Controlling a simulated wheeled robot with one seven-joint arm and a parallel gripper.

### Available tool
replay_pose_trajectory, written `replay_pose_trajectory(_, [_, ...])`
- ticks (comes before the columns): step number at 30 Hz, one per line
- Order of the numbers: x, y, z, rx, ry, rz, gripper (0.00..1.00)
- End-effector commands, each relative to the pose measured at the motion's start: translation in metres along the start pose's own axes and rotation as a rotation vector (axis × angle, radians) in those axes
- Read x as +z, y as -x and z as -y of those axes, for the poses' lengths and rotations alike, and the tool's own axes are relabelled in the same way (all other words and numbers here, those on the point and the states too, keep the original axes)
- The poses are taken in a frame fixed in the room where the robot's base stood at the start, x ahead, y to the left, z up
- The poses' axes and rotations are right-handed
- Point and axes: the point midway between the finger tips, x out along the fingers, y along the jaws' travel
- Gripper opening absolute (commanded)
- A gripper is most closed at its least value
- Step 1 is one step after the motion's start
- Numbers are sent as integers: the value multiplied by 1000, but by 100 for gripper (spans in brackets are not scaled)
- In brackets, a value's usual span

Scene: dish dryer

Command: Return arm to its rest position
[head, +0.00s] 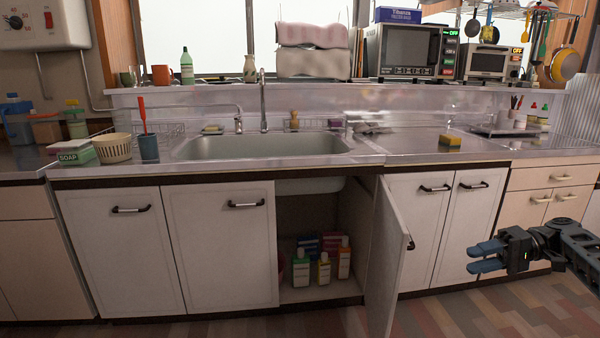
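My gripper (487,256) is at the right of the head view, in front of the closed white cabinet doors and drawers. Its two blue-grey fingers point left, with a gap between them and nothing seen in it. My arm comes in from the right edge. The gripper is apart from the open cabinet door (388,258), which stands to its left.
The open door juts out toward me beside the under-sink cabinet, which holds several bottles (323,270) and boxes. The metal counter and sink (262,147) run above. A yellow sponge (450,140) lies on the counter. The floor (450,315) in front is clear.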

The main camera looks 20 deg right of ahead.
Motion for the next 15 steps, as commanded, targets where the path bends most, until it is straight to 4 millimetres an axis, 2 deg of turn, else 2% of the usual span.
replay_pose_trajectory(8, [-2,-84,-42,39,-9,-2,38])
replay_pose_trajectory(11, [2,-130,-63,64,-10,-10,38])
replay_pose_trajectory(15, [17,-214,-100,113,-6,-38,38])
